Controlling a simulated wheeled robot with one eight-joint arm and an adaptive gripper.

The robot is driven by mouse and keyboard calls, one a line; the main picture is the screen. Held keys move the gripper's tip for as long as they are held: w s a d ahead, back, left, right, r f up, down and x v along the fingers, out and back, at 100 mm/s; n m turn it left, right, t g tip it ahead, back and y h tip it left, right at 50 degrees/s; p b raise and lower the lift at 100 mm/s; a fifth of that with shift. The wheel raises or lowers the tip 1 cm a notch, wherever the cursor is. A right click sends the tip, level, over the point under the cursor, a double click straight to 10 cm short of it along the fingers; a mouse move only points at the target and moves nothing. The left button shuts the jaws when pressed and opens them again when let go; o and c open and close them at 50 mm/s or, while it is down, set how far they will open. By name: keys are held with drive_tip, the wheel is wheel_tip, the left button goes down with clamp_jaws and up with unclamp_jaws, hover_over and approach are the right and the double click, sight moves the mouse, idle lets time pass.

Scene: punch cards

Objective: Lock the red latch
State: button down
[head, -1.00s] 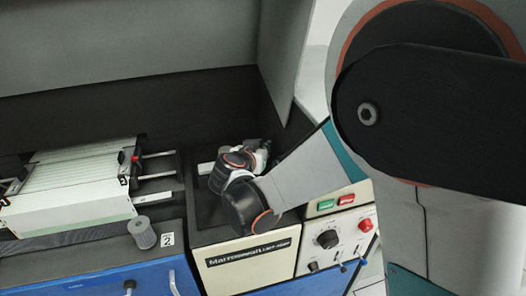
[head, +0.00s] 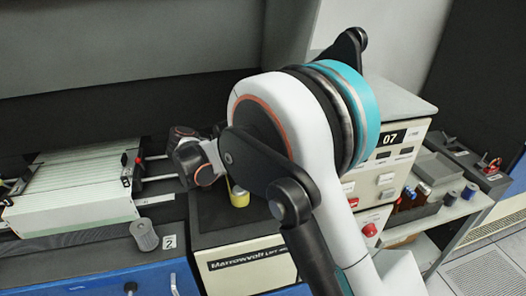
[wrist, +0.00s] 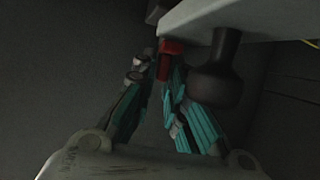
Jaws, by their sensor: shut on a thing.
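The white card tray (head: 75,190) lies at the left in the head view, with a small red latch (head: 124,159) on its right end. In the wrist view the red latch (wrist: 170,50) sits between the teal fingers of my gripper (wrist: 163,72), under a pale edge. The fingers are close together and shut on the latch. A dark rounded knob (wrist: 215,75) hangs just right of it. In the head view my wrist is right of the tray end, and the fingertips cannot be made out.
Metal rails (head: 158,178) extend right from the tray. A grey cylinder (head: 144,234) stands in front of it, next to a "2" label. A yellow roll (head: 239,197) is on the dark machine top. A control panel (head: 385,175) stands to the right.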

drive_tip(key=shift+m+g, duration=0.3)
drive_tip(key=shift+g, duration=0.1)
drive_tip(key=c, duration=1.7)
unclamp_jaws()
drive_tip(key=shift+a, duration=0.1)
drive_tip(key=v, duration=1.2)
drive_tip(key=shift+f, duration=0.15)
